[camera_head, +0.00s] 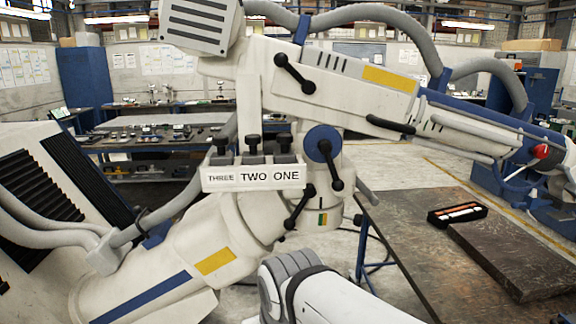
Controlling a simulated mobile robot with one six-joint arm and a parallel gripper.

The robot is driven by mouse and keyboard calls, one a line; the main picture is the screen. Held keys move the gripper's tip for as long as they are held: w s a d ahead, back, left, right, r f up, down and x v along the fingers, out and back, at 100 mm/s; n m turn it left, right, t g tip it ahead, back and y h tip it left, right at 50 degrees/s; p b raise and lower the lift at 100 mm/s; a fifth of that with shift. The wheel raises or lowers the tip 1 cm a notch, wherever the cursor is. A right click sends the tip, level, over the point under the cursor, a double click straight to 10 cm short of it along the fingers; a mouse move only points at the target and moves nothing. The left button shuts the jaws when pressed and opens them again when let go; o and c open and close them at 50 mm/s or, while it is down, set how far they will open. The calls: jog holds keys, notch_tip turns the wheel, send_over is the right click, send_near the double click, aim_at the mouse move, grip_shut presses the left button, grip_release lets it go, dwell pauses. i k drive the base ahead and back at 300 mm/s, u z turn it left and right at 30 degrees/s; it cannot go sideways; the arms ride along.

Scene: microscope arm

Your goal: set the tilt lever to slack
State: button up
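The white microscope arm (340,85) fills the middle of the view. It carries several black ball-ended levers: an upper lever (295,73) slanting down right, a lever on a blue round hub (325,158) also slanting down right, and a lower lever (300,207) slanting down left. No label shows which one is the tilt lever. A small coloured mark (322,219) sits beside the lower lever. A white and grey part of my own arm shows at the bottom centre, below the lower lever and apart from it. My gripper's fingers are not visible.
A white panel marked THREE, TWO, ONE (253,177) with dark knobs above it stands left of the hub lever. A dark workbench (410,235) with a black tray (457,214) is at right. Thick grey hoses (375,15) arch over the top.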

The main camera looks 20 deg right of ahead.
aim_at(325, 148)
jog(key=z, duration=0.05)
jog(key=k, duration=1.05)
jog(key=u, duration=0.4)
jog(key=i, duration=1.45)
jog(key=z, duration=0.55)
